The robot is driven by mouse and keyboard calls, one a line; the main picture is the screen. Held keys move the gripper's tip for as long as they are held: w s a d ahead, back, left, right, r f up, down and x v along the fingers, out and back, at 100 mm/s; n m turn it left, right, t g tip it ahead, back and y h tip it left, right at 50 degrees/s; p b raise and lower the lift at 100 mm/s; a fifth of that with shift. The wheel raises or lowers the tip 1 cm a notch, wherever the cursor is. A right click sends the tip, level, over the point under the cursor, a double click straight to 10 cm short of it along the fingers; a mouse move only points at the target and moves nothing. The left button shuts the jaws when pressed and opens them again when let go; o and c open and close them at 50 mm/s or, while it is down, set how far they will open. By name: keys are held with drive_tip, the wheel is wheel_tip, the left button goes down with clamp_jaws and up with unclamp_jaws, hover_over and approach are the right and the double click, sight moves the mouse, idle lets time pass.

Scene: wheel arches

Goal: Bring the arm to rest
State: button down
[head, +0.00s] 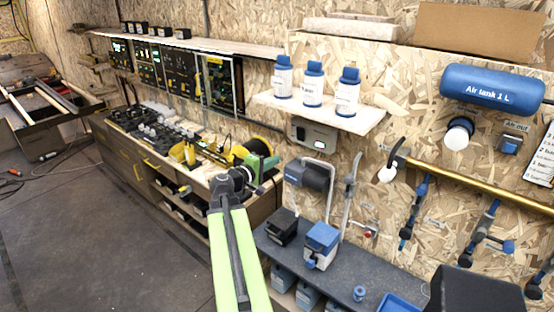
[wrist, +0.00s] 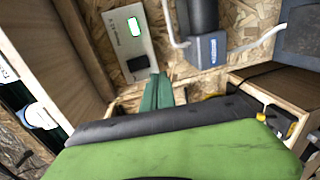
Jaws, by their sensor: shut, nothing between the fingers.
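My arm (head: 236,240) shows in the head view as a light green and dark grey link rising from the bottom edge to a dark joint left of centre. In the wrist view my gripper (wrist: 158,77) shows as two dark green fingers lying together. They are shut with nothing between them. The fingers point toward the chipboard wall, below a pale control box with a lit green display (wrist: 134,27). I cannot tell from the picture whether the fingertips touch anything.
A small shelf (head: 345,121) with several blue-capped bottles juts from the wall. The control box (head: 314,134) hangs beneath it. A dark bench (head: 335,277) carries small machines. A long workbench (head: 150,165) stands at the left. The floor (head: 75,230) at the left is mostly open.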

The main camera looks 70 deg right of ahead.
idle(0.4)
drive_tip(key=w+a+n+t, duration=0.1)
drive_tip(key=w+a+t, duration=0.1)
drive_tip(key=w+a, duration=0.45)
drive_tip(key=w+a+n+t, duration=0.2)
drive_tip(key=w+a, duration=0.1)
drive_tip(key=w, duration=0.6)
drive_tip(key=w+a+f+n+t+y, duration=0.1)
drive_tip(key=w+a+f+t+y, duration=0.15)
drive_tip(key=w+a, duration=0.5)
drive_tip(key=w+a+f+t+y, duration=0.1)
drive_tip(key=w+a+f, duration=0.35)
drive_tip(key=a, duration=0.55)
drive_tip(key=w+a+f+y, duration=0.2)
drive_tip(key=a+f, duration=0.1)
drive_tip(key=a, duration=0.3)
drive_tip(key=w+a+f+y, duration=0.1)
drive_tip(key=a+f, duration=0.1)
drive_tip(key=a, duration=0.5)
drive_tip(key=s+a+f+g+y, duration=0.1)
drive_tip(key=s+a+f+y, duration=0.2)
drive_tip(key=a, duration=0.9)
drive_tip(key=s+a+f+m+g+y, duration=0.1)
drive_tip(key=a+f+y, duration=0.4)
drive_tip(key=a, duration=0.7)
drive_tip(key=s+g+y, duration=0.1)
drive_tip(key=s, duration=0.1)
drive_tip(key=shift+s+a+f, duration=0.25)
drive_tip(key=shift+s+a, duration=0.05)
drive_tip(key=shift+s, duration=0.1)
